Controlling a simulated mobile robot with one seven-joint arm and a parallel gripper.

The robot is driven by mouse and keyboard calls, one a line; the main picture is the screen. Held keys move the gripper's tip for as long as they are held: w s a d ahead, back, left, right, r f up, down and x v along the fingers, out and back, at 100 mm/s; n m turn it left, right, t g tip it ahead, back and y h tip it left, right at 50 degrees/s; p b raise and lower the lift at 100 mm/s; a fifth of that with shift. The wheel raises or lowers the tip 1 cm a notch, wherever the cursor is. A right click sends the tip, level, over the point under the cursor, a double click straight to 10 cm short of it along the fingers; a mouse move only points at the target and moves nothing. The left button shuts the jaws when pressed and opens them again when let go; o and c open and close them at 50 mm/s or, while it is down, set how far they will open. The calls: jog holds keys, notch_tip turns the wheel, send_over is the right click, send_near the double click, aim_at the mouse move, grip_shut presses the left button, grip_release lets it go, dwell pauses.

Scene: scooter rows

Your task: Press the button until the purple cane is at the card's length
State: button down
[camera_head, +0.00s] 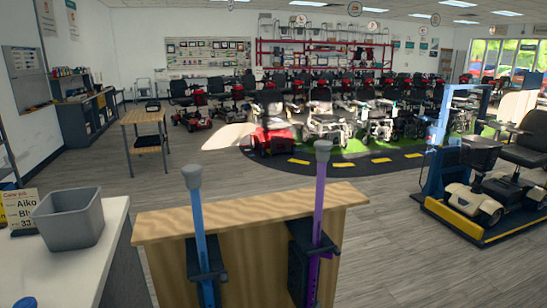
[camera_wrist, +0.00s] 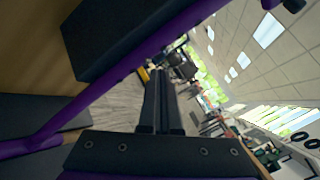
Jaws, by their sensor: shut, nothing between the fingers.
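The purple cane (camera_head: 319,200) stands upright with a grey knob on top, in front of a wooden-topped stand (camera_head: 260,207). A black holder (camera_head: 298,265) is beside its shaft. In the wrist view a purple shaft (camera_wrist: 150,45) runs diagonally close to the camera, past a dark block (camera_wrist: 105,35). I cannot identify the button.
A blue cane (camera_head: 200,225) stands left of the purple one, with its own black holder. A grey bin (camera_head: 70,220) sits on the white counter (camera_head: 50,268). A scooter (camera_head: 490,195) on a blue-framed platform is at right. Open grey floor lies beyond the stand.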

jog(key=shift+w+a, duration=0.1)
jog(key=shift+w, duration=0.25)
